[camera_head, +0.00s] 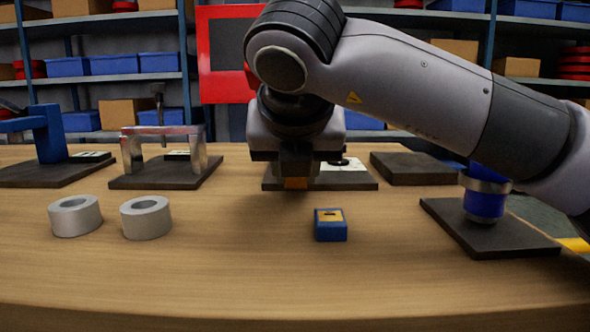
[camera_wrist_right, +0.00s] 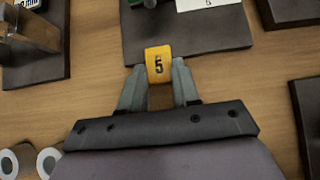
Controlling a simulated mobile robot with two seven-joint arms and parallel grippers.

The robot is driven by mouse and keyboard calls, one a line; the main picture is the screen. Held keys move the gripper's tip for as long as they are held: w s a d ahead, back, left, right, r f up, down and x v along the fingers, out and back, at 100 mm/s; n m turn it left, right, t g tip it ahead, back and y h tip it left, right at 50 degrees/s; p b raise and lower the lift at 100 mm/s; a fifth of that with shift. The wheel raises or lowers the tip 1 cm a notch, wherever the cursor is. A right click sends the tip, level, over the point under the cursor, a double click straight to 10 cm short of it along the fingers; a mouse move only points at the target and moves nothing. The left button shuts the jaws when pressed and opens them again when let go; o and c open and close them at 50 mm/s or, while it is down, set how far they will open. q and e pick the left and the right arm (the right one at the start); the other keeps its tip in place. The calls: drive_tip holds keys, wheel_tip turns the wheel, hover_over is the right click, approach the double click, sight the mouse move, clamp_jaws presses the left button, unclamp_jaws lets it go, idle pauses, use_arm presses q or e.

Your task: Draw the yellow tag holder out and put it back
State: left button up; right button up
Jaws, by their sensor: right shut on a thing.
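The yellow tag holder (camera_wrist_right: 158,62), marked with a black 5, is between the fingertips of my right gripper (camera_wrist_right: 158,80) in the wrist view. The gripper is shut on it. In the head view the right gripper (camera_head: 296,172) points down, and a small orange-yellow face of the tag holder (camera_head: 296,183) shows at its tip. It appears above the table near a dark base plate. A small blue block (camera_head: 331,232) with a yellow, slotted top stands on the table, nearer and slightly right. My left gripper is not in view.
Two grey rings (camera_head: 75,216) lie at left. A metal bracket on a dark plate (camera_head: 165,178) and a blue fixture (camera_head: 45,132) stand behind them. A blue-and-silver cylinder (camera_head: 485,198) stands on a plate at right. The front of the table is clear.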

drive_tip(key=shift+r+p, duration=1.65)
drive_tip(key=shift+r, duration=0.9)
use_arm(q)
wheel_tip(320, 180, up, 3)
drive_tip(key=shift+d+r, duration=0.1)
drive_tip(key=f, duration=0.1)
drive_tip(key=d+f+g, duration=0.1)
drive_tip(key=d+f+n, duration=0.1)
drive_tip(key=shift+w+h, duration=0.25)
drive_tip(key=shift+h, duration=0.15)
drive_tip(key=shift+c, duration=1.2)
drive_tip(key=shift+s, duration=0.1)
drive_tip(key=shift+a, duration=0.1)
use_arm(e)
drive_tip(key=shift+s+a, duration=0.1)
